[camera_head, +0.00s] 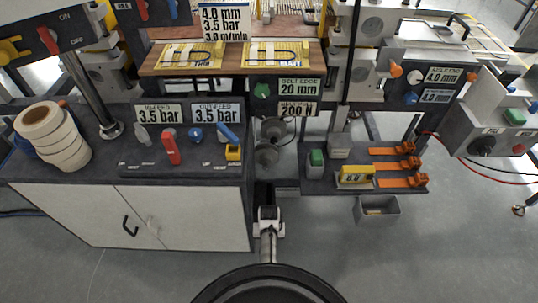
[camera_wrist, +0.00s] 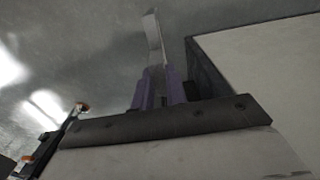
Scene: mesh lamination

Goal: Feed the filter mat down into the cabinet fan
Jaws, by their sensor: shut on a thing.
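My gripper (camera_wrist: 157,88) shows in the wrist view as two purple fingers, shut on a thin grey sheet seen nearly edge-on. I take this sheet for the filter mat (camera_wrist: 153,35); it sticks out past the fingertips. In the head view my arm's end (camera_head: 268,215) is low, just right of the white-doored cabinet (camera_head: 190,222), and the mat cannot be made out there. The cabinet also shows in the wrist view (camera_wrist: 265,60), right of the fingers, with a gap between. I cannot make out the cabinet fan in either view.
A dark worktop (camera_head: 100,160) with tape rolls (camera_head: 52,137) and coloured levers lies above the cabinet. To the right, a low shelf (camera_head: 330,183) carries a yellow gauge (camera_head: 355,175) and orange clamps (camera_head: 400,165). A grey bin (camera_head: 378,212) hangs below. The floor in front is clear.

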